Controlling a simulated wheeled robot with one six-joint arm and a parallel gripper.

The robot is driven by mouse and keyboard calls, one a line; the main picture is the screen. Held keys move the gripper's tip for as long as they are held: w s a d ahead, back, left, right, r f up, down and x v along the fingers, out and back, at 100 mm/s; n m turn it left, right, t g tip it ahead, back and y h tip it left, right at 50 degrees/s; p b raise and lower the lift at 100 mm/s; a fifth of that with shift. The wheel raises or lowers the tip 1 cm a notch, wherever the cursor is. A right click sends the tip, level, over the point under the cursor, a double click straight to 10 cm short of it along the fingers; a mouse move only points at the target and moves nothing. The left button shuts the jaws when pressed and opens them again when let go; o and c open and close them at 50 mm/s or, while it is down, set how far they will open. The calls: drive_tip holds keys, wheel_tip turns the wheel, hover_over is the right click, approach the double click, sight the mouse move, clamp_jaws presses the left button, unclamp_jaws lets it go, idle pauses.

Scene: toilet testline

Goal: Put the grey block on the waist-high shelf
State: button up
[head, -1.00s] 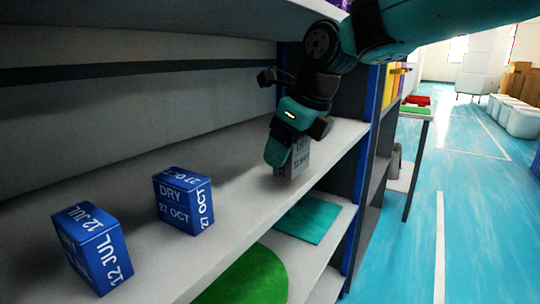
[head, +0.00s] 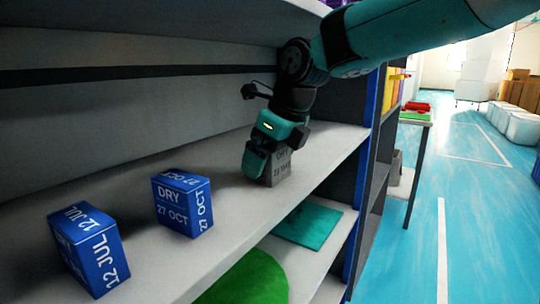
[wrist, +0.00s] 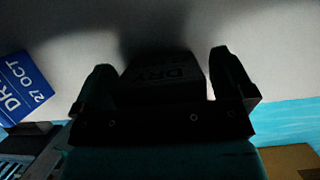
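The grey block (head: 281,169) shows dark lettering and is at the waist-high shelf board (head: 235,195), near its right end. Its bottom is at or very close to the board; I cannot tell if it bears on it. My gripper (head: 264,163) points down with its fingers around the block. In the wrist view, the dark grey block (wrist: 165,76) with "DRY" on it fills the space between the two fingers of my gripper (wrist: 165,80). The wrist view is dim, and the finger contact is hard to see.
A blue "27 OCT" block (head: 183,203) and a blue "12 JUL" block (head: 89,248) stand to the left on the same board. A lower shelf holds a teal sheet (head: 308,225) and a green round item (head: 247,279). A blue upright (head: 366,185) bounds the right end.

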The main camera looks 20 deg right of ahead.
drive_tip(key=shift+r, duration=0.4)
drive_tip(key=p+v, duration=0.1)
drive_tip(key=v, duration=0.2)
drive_tip(key=s+d+p, duration=0.1)
drive_tip(key=s+d, duration=0.5)
drive_tip(key=s, duration=0.4)
drive_tip(key=shift+d+f, duration=0.25)
drive_tip(key=shift+d, duration=0.1)
